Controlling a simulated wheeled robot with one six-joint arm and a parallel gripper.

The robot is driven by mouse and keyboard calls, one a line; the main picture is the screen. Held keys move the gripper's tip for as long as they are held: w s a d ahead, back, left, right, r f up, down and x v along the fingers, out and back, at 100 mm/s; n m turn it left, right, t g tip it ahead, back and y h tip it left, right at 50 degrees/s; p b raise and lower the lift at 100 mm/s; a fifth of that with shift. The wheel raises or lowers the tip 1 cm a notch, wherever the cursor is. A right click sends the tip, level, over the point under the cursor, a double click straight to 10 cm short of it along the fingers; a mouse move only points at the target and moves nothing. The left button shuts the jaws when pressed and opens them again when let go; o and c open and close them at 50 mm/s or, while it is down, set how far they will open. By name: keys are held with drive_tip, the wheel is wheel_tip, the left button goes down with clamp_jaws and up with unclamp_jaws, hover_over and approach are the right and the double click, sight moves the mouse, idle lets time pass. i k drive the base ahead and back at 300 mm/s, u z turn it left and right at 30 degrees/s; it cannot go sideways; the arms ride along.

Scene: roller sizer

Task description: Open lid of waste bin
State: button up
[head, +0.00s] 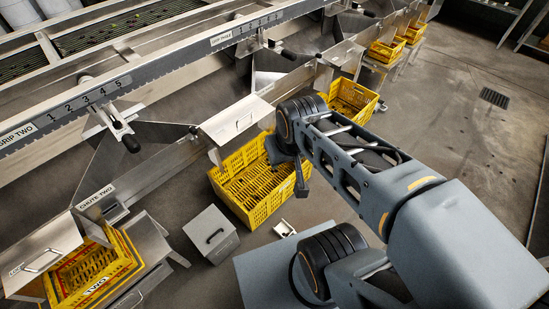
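A small grey metal box (211,236) with a dark handle on its top stands on the floor at the lower middle. It looks like the waste bin, though I can read no label on it. Its top lies flat and looks closed. My gripper (301,188) hangs right of the box and higher in the picture, over the right side of a yellow crate (233,200). It is apart from the box. My arm reaches in from the lower right. The fingers are small and dark, so I cannot tell whether they are open or shut.
A metal cover with a handle (238,121) sits above the yellow crate. A small pale object (285,228) lies right of the box. Floor at right is clear around a drain (494,97).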

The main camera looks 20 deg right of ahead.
sight(207, 231)
drive_tip(key=z, duration=0.5)
drive_tip(key=k, duration=1.9)
drive_tip(key=u, duration=0.5)
